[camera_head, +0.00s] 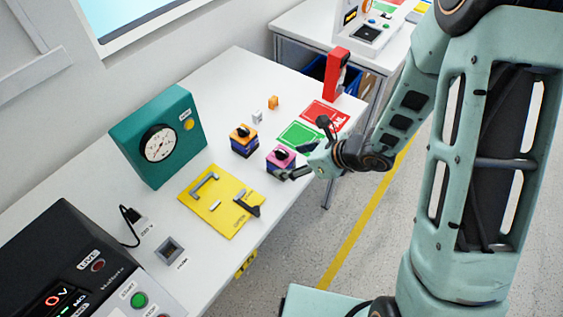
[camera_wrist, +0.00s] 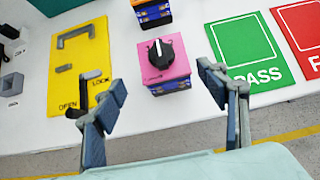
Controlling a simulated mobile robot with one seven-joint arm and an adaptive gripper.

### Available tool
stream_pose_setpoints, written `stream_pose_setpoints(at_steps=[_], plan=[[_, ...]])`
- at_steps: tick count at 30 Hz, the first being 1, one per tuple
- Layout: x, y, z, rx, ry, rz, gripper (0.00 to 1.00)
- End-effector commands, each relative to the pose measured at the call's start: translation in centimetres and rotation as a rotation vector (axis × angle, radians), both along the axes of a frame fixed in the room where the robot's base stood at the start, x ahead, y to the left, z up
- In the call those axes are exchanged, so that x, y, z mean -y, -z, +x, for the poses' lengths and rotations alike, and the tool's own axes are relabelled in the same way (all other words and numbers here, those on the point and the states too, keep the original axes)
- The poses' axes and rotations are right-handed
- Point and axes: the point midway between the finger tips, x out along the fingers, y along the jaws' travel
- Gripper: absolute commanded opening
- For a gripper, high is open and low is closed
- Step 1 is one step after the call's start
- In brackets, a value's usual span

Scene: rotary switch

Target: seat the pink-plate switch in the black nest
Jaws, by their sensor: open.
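The pink-plate switch (camera_head: 279,161) stands upright on the white table, with a black knob on its pink top and a blue body. In the wrist view the switch (camera_wrist: 153,70) is just ahead of the gap between my fingertips. My gripper (camera_head: 299,161) is open and empty, low beside the switch; the wrist view shows both fingers (camera_wrist: 160,88) apart. No finger contact is clear. A dark grey square nest (camera_head: 170,250) with a dark opening sits empty near the table's front left; it shows partly at the wrist view's left edge (camera_wrist: 11,84).
An orange-plate switch (camera_head: 243,141) stands just behind the pink one. A yellow lock board (camera_head: 208,221) lies between switch and nest. Green PASS (camera_head: 300,136) and red FAIL mats lie right. A teal gauge box (camera_head: 182,108) and black tester (camera_head: 60,262) stand left.

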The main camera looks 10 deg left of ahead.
Motion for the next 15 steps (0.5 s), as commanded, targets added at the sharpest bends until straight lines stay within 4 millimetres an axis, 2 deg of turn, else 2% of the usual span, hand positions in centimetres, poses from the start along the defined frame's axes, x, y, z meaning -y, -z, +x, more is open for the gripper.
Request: stream_pose_setpoints(at_steps=[8, 15], plan=[[-1.1, 1.1, 0.6, 0.0, -0.002, -0.001, 0.67], [-2.9, 3.1, 1.9, -0.001, -0.004, -0.002, 0.67]])
